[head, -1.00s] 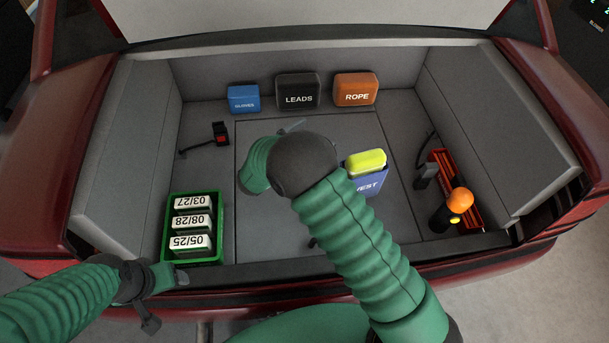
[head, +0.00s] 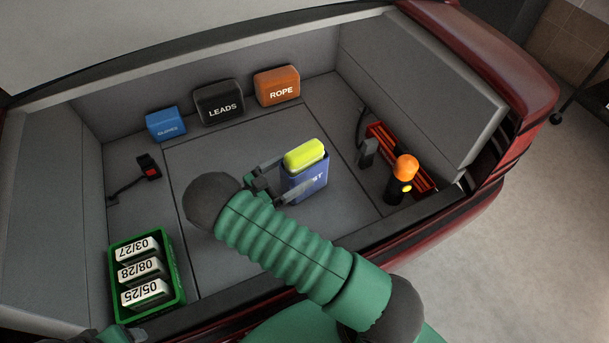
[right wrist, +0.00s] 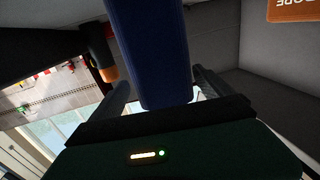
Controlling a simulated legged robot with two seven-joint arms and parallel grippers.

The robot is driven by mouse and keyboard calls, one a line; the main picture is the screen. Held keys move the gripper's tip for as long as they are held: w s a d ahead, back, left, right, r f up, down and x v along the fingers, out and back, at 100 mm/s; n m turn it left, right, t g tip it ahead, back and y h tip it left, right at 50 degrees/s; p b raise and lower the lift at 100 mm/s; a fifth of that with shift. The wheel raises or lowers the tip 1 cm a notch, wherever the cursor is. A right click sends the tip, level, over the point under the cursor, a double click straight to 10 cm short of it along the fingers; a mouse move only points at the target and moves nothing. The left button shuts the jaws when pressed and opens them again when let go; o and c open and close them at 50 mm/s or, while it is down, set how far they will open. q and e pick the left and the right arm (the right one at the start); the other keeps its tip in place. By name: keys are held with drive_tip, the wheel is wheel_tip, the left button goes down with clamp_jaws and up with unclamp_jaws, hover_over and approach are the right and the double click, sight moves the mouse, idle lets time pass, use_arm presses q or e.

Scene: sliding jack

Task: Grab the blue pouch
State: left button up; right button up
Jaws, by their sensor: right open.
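A blue pouch (head: 306,183) with white lettering, partly covered, and a yellow top stands upright on the trunk floor, right of centre. My right gripper (head: 281,181) is open at the pouch's left side, with its fingers apart around it. In the right wrist view the blue pouch (right wrist: 150,50) lies between the two open fingers (right wrist: 162,88); whether they touch it cannot be told. A smaller blue pouch lettered GLOVES (head: 166,124) stands at the back left wall. My left gripper (head: 122,334) shows only partly at the bottom left edge.
Black LEADS (head: 219,103) and orange ROPE (head: 277,87) pouches stand along the back wall. A green crate (head: 178,285) with labelled packs sits front left. An orange-topped flashlight (head: 404,172) and red tray (head: 388,146) are at right.

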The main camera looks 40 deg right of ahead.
drive_tip(key=shift+d, duration=2.2)
drive_tip(key=shift+d, duration=0.25)
drive_tip(key=c, duration=0.6)
drive_tip(key=shift+a+r, duration=0.1)
clamp_jaws()
